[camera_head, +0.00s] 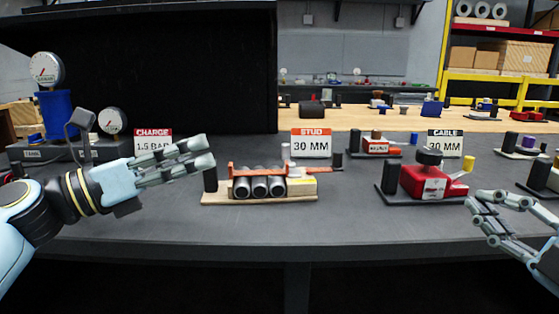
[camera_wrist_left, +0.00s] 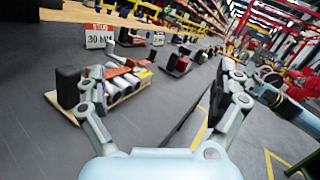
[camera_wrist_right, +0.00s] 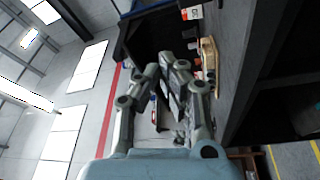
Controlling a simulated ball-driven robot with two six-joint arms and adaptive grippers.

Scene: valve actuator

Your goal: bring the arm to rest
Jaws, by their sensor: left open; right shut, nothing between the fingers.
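My left gripper (camera_head: 196,156) reaches in from the left above the dark bench, beside the wooden tray of grey cylinders, and points right. In the left wrist view its fingers (camera_wrist_left: 165,85) are spread wide with nothing between them. My right gripper (camera_head: 482,212) is at the lower right, in front of the bench's front edge and the red valve unit. In the right wrist view its fingers (camera_wrist_right: 165,80) are close together and hold nothing. The right forearm is mostly out of the head view.
The wooden tray (camera_head: 215,198) with an orange bar stands mid-bench by the STUD 30 MM sign (camera_head: 311,144). A red valve unit (camera_head: 424,180) stands right. The bench front (camera_head: 350,235) between the grippers is clear.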

